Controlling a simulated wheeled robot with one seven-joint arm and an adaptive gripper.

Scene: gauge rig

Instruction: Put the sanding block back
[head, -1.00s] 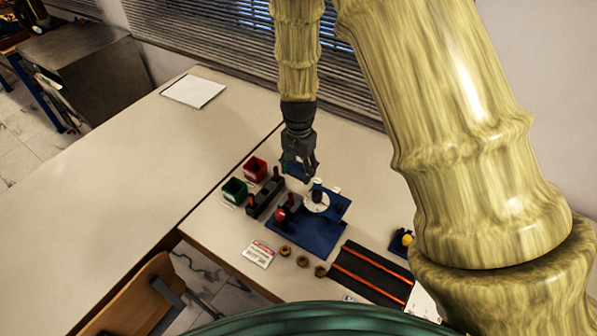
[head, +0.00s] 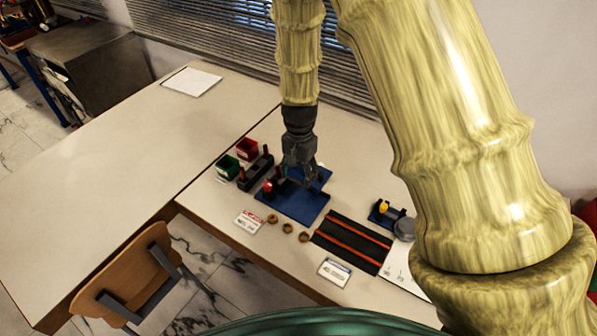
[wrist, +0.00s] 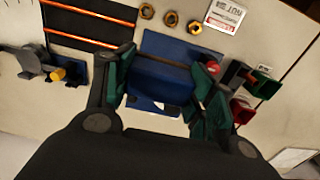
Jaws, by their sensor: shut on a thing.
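My gripper (head: 298,176) is shut on a blue block that I take to be the sanding block. In the wrist view the block (wrist: 160,82) sits between the green fingertips of my gripper (wrist: 165,86), with a brownish strip along its upper edge. In the head view my fingers largely hide it. The gauge rig's blue base plate (head: 302,207) lies below my gripper, and it also shows behind the block in the wrist view (wrist: 180,45). A red knob (head: 268,186) stands at the plate's left. I cannot tell the height of the block above the plate.
A black mat with orange stripes (head: 340,246) lies right of the rig. Brass rings (head: 288,227) and a label card (head: 248,222) lie in front. Green (head: 227,168) and red (head: 247,149) bins stand left; a yellow-knobbed fixture (head: 384,209) stands right. The left table is mostly clear.

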